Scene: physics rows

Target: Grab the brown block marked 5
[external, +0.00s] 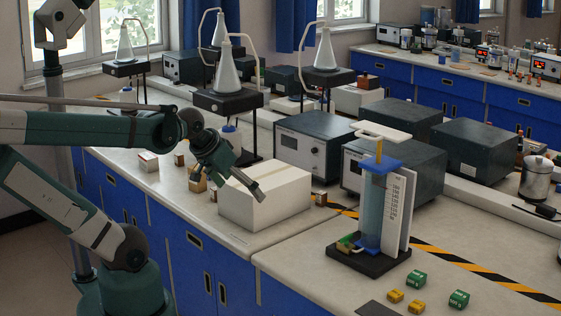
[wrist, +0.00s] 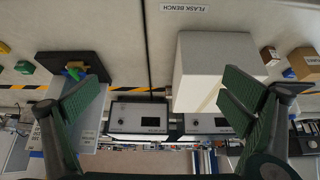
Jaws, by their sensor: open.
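Several small brown blocks stand on the bench left of the large white box (external: 265,196). One brown block (external: 179,159) is farther back, and another brown block (external: 197,184) is nearer the box. A brown block (external: 320,198) sits by the box's right side. In the wrist view, brown blocks (wrist: 270,55) (wrist: 303,62) stand right of the white box (wrist: 212,60). No 5 is readable on any block, so I cannot tell which is marked 5. My gripper (external: 250,184) is open and empty, by the box's upper left; in the wrist view its fingers (wrist: 163,95) are spread wide.
The measuring cylinder stand (external: 375,215) is right of the box, with green (external: 459,299) and yellow (external: 395,296) blocks in front. Grey instruments (external: 313,140) stand behind. Flask stands (external: 228,101) rise behind the brown blocks. Bare bench (external: 300,262) lies in front of the box.

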